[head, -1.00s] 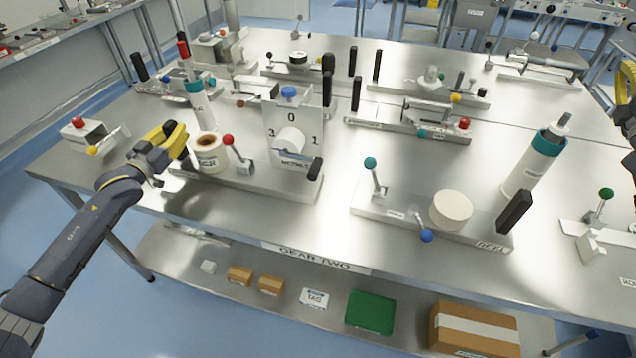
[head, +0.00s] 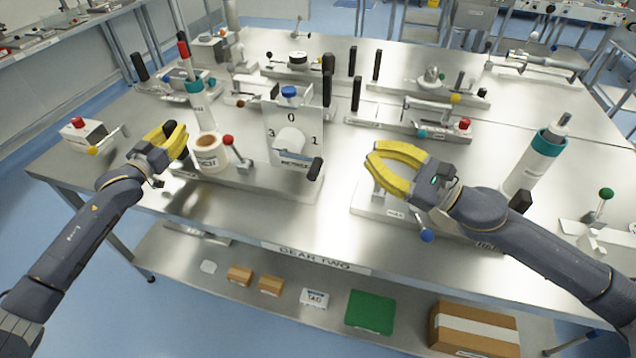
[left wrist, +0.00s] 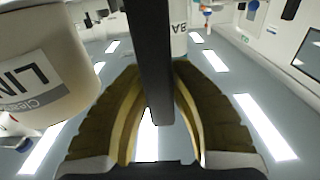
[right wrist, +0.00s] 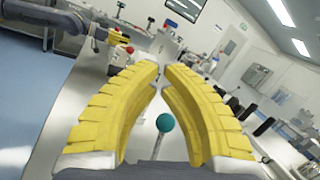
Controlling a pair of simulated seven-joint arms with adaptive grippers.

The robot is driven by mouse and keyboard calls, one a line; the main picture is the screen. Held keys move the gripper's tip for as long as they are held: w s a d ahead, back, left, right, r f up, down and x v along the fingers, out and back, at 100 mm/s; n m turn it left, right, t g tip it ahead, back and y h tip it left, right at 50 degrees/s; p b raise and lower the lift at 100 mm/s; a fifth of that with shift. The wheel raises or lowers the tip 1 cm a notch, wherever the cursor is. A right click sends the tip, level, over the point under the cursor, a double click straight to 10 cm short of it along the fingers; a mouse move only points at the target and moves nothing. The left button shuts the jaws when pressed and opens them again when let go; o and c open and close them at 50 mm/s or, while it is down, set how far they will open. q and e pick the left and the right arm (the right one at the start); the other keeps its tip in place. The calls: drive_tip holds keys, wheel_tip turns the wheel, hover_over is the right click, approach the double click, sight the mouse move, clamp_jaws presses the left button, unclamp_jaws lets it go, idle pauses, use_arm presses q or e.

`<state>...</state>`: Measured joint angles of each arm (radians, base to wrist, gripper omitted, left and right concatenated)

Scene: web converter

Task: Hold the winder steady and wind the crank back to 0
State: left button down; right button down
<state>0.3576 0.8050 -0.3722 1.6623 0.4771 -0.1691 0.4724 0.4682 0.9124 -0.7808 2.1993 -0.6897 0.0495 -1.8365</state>
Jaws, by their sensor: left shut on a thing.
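The winder stands on a metal base near the table's front edge. Its white dial plate (head: 283,110) shows 0 at the top, 3 left and 1 right. The crank's black handle (head: 314,169) sits at the lower right, below the 1. My left gripper (head: 176,138) is at the base's left end; in the left wrist view its fingers (left wrist: 160,105) are shut on a black upright handle (left wrist: 150,50). My right gripper (head: 372,160) is open and empty, right of the crank and apart from it. It also shows in the right wrist view (right wrist: 162,72).
A labelled roll (head: 209,152) and a red-knobbed lever (head: 229,142) stand on the winder base. A teal-knobbed lever (right wrist: 165,122) is beyond my right fingers. Clear table lies between the crank and my right gripper.

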sight(297, 155)
drive_tip(key=s+a+f+n+g+y, duration=0.1)
drive_tip(key=s+a+f+n+g, duration=0.3)
drive_tip(key=s+a, duration=0.15)
drive_tip(key=shift+w+d+f+m+g+h, duration=1.15)
drive_tip(key=shift+w+d+f+m, duration=0.4)
drive_tip(key=shift+w+f+m, duration=0.65)
drive_tip(key=x, duration=0.9)
drive_tip(key=shift+a, duration=0.3)
drive_tip(key=shift+f, duration=0.1)
drive_tip(key=shift+r+h, duration=0.25)
drive_tip(key=shift+r, duration=0.05)
drive_tip(key=shift+s+r+g+h, duration=0.1)
drive_tip(key=shift+r+g+h, duration=0.15)
drive_tip(key=shift+r+h, duration=0.15)
